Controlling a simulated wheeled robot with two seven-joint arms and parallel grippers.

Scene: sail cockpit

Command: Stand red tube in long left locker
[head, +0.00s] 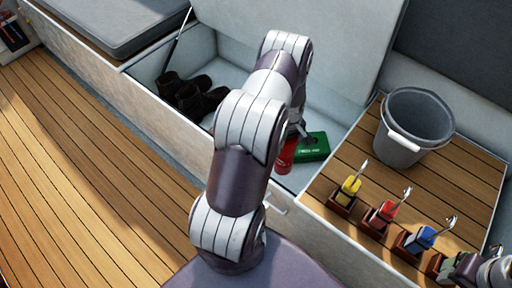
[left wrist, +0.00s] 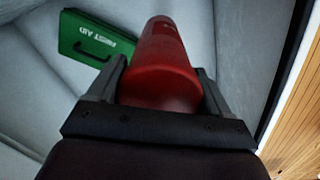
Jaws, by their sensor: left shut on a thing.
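The red tube (head: 286,157) is upright or nearly so inside the open long locker (head: 141,100), at its right end. My left gripper (head: 298,133) is at the tube's upper part, partly hidden by my own arm in the head view. In the left wrist view the red tube (left wrist: 163,65) lies between the two fingers of my left gripper (left wrist: 163,85), which is shut on it.
A green first aid box (head: 312,146) lies beside the tube; it also shows in the left wrist view (left wrist: 92,40). Dark boots (head: 193,95) stand farther left in the locker. A grey bucket (head: 414,125) and several coloured-handled items in holders occupy the right-hand bench (head: 335,165).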

